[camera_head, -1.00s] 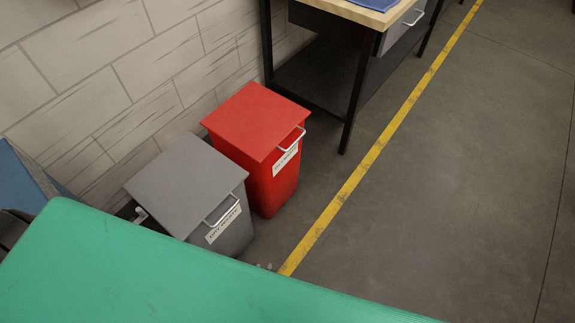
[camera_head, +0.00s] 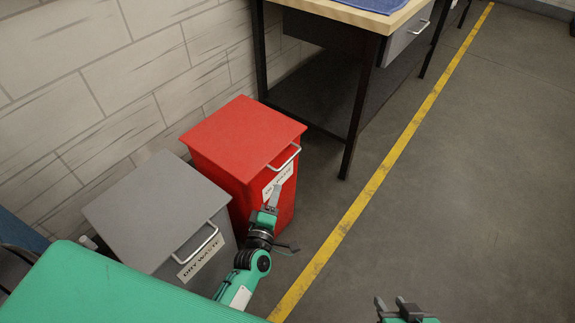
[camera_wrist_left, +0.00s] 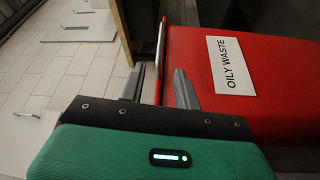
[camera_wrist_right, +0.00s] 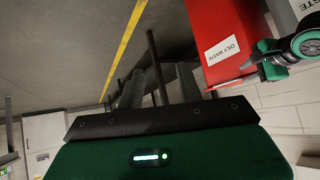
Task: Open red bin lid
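The red bin (camera_head: 240,135) stands by the wall in the head view, its lid closed, with a silver handle (camera_head: 285,158) on the front edge and an "OILY WASTE" label. In the left wrist view the label (camera_wrist_left: 232,65) is at right, and the handle (camera_wrist_left: 161,45) lies between the fingers' lines. My left gripper (camera_head: 283,218) is open, in front of the bin below the handle; I cannot tell if it touches. My right gripper (camera_head: 391,301) is open and empty, low at the right. The right wrist view shows the red bin (camera_wrist_right: 220,35) beyond its fingers.
A grey "DRY WASTE" bin (camera_head: 150,205) stands left of the red one. A black-legged workbench (camera_head: 345,130) is behind it to the right. A green surface (camera_head: 110,290) fills the lower left. The floor (camera_head: 470,180) beyond the yellow line is clear.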

